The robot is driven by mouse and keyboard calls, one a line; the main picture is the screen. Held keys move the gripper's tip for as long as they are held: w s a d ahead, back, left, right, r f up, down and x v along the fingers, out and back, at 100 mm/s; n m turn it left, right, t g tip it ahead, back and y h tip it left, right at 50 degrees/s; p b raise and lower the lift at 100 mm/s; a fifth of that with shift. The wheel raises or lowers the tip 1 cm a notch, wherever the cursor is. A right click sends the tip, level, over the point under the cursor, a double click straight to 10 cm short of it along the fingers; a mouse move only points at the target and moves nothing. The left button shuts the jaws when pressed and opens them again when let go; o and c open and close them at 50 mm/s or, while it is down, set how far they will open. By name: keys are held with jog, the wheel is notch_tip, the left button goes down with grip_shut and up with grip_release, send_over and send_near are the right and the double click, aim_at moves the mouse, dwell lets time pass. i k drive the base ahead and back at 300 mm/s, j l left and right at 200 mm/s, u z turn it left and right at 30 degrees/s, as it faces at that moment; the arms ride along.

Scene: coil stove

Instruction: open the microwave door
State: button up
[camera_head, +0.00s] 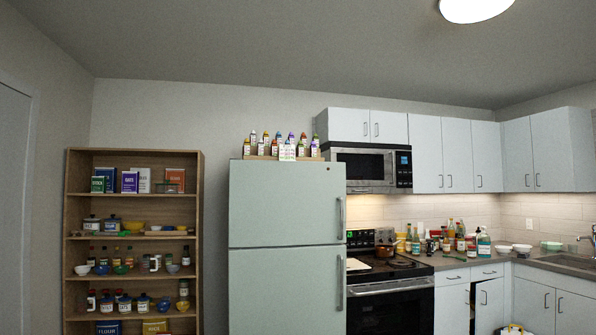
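The microwave (367,167) is mounted above the stove, under a pair of small white cabinets and to the right of the fridge top. It has a silver front with a dark window, and a dark control panel (403,168) with a small lit display on its right side. The door looks shut. A vertical handle shows between the window and the panel. My gripper is not in view.
A pale green fridge (286,205) stands left of the stove (390,294). A wooden shelf (70,230) with jars and bowls is at the left. Bottles crowd the counter (440,262) right of the stove. A lower cabinet door (489,305) appears ajar.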

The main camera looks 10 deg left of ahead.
aim_at(364, 166)
jog(key=u, duration=0.15)
jog(key=i+z, duration=0.4)
jog(key=i, duration=1.2)
jog(key=i+l, duration=0.1)
jog(key=i, duration=1.1)
jog(key=i+u, duration=0.1)
jog(key=i, duration=1.1)
jog(key=i+l, duration=0.15)
jog(key=i, duration=1.05)
